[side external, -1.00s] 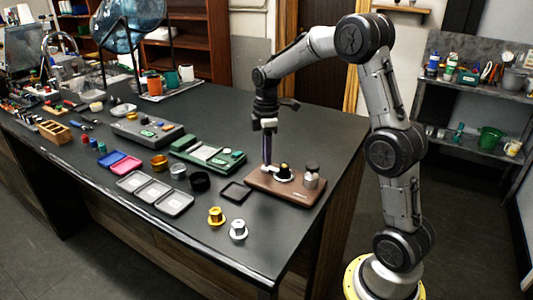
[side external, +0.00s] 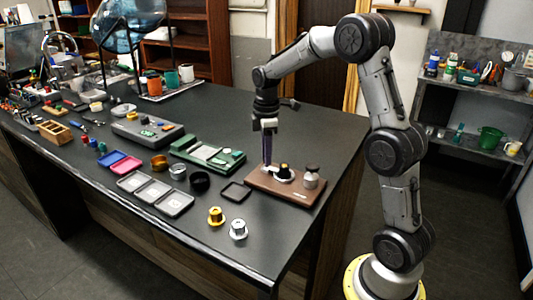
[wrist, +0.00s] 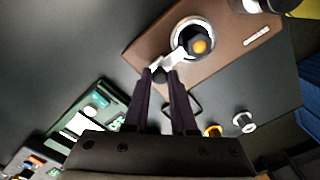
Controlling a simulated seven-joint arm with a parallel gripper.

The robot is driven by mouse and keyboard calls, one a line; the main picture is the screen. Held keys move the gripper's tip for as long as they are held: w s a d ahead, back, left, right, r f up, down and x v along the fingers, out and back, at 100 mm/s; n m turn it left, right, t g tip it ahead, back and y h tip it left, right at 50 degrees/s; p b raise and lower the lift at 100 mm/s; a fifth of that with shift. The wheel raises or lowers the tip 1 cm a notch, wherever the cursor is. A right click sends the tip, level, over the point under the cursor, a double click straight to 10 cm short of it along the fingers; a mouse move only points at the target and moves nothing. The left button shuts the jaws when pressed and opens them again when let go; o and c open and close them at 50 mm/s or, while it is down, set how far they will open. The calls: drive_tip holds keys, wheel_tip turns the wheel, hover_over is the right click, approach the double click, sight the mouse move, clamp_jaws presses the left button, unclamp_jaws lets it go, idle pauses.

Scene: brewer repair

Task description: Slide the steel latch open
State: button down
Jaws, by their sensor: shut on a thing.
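The steel latch (wrist: 172,60) is a pale lever with a dark end, reaching from a silver ring around a black knob with an orange centre (wrist: 200,46). It sits on a brown base board (wrist: 150,45), which also shows in the side view (side external: 302,195). My gripper (wrist: 160,75) points down at the board's left part, with its long dark purple fingers on either side of the lever's outer end. It is shut on that end. In the side view my gripper (side external: 267,163) partly hides the latch, so its exact position is hard to tell there.
A grey-capped jar (side external: 312,177) stands on the board right of the knob. A black square frame (side external: 235,191) lies to the left. Gold (side external: 216,216) and silver (side external: 238,229) flanged parts stand in front. A green case (side external: 208,155) lies further left. Table behind the board is clear.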

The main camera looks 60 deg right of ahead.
drive_tip(key=shift+r, duration=0.1)
drive_tip(key=shift+w, duration=1.3)
drive_tip(key=c, duration=0.7)
unclamp_jaws()
drive_tip(key=shift+c, duration=0.2)
wheel_tip(320, 180, up, 14)
